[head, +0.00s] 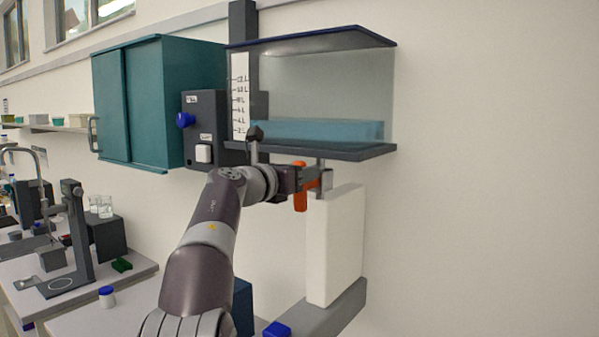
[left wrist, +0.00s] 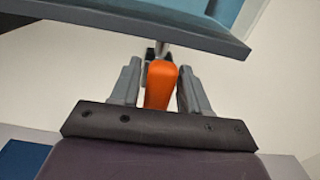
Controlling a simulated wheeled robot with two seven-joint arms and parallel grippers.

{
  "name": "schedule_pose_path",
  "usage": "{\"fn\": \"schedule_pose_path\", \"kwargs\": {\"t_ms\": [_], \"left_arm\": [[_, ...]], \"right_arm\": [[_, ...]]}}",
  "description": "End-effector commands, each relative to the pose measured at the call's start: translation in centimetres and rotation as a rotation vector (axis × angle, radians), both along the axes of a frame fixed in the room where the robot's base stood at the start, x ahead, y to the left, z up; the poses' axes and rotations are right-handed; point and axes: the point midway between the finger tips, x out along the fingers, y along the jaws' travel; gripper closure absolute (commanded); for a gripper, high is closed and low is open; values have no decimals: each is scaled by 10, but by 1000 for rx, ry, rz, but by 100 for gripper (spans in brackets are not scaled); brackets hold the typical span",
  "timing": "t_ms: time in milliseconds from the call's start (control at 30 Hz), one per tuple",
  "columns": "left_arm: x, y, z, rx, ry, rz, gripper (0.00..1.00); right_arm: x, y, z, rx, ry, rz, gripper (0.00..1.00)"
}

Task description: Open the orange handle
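The orange handle (head: 300,188) hangs upright under the clear tank (head: 320,95), beside a short metal pipe (head: 320,165). My left gripper (head: 313,179) is at the handle, its arm coming up from below. In the left wrist view the orange handle (left wrist: 161,85) stands between the two fingers of my left gripper (left wrist: 160,82), with a narrow gap seen on each side. The fingers look open around it. In the head view the gripper covers part of the handle. My right gripper is not in view.
The tank's dark bottom shelf (head: 325,152) is close above my left gripper. A white block (head: 337,245) stands just below and right of it. A dark box with a blue knob (head: 185,119) and a teal cabinet (head: 160,100) are to the left. The right wall side is clear.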

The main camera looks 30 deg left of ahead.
Motion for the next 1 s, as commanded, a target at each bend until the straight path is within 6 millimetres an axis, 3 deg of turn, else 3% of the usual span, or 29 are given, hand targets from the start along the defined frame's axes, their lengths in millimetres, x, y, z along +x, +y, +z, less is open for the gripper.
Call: {"fn": "schedule_pose_path", "kwargs": {"t_ms": [367, 733, 900, 1000], "left_arm": [[-8, 1, 0, 2, -5, 2, 45], [-100, 10, -4, 1, -5, 5, 45], [-123, 12, -1, 0, -2, 3, 45], [-127, 11, 0, 0, -1, 1, 45]], "right_arm": [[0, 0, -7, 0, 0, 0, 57], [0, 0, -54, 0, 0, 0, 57], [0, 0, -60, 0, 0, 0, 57], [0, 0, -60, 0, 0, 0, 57]]}}
